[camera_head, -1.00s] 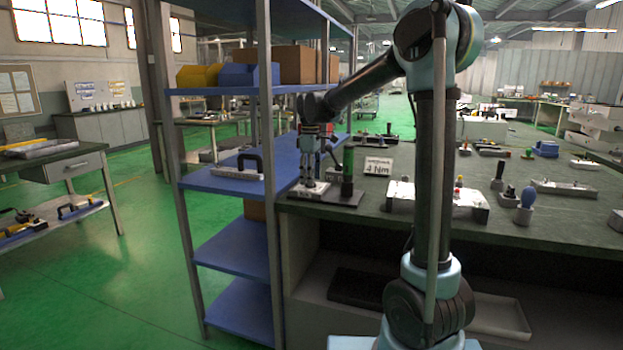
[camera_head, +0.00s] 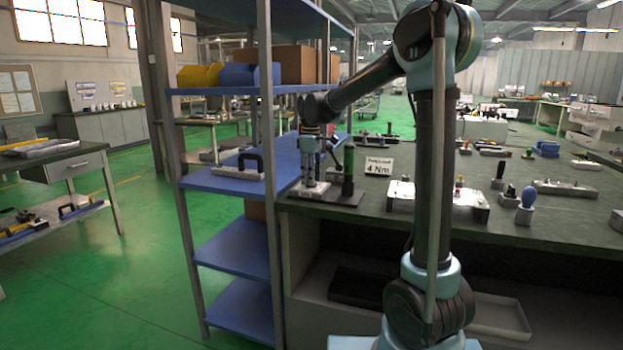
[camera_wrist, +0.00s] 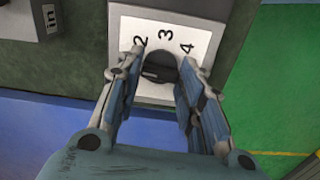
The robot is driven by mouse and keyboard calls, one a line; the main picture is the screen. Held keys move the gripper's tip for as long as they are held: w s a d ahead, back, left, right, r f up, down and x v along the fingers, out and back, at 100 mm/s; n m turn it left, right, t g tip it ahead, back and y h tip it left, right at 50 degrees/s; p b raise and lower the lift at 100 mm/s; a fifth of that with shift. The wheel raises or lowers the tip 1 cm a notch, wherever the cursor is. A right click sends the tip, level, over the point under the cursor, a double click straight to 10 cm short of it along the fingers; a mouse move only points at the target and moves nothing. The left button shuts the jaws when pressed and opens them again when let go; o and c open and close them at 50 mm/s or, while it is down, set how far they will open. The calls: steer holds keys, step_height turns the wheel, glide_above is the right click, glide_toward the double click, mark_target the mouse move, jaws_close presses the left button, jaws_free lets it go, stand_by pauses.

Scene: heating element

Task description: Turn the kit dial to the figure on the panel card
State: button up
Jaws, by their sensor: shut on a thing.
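The panel card (camera_head: 379,166) stands on the bench beside the dial and reads "4 Nm", with smaller print above. The kit dial is a black round knob (camera_wrist: 160,66) on a white plate (camera_wrist: 203,42) marked 2, 3 and 4. The plate also shows at the bench's left end in the head view (camera_head: 318,193). My gripper (camera_wrist: 156,78) points down over the plate, its two fingers shut on the knob from left and right. A small light mark shows on the knob's left part. Which figure it points to, I cannot tell.
A dark green upright handle (camera_head: 348,170) stands close to the right of my gripper. A blue shelf rack (camera_head: 222,182) rises just left of the bench. A grey block marked "in" (camera_wrist: 38,15) lies near the plate. Several tools stand further right.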

steer(key=m, duration=0.3)
steer(key=shift+m, duration=0.4)
steer(key=m, duration=0.3)
steer(key=shift+w+m, duration=0.1)
steer(key=shift+m, duration=0.3)
steer(key=m, duration=1.2)
steer(key=shift+m, duration=0.3)
steer(key=m, duration=0.5)
steer(key=shift+m, duration=0.3)
steer(key=o, duration=1.1)
steer(key=shift+c, duration=0.2)
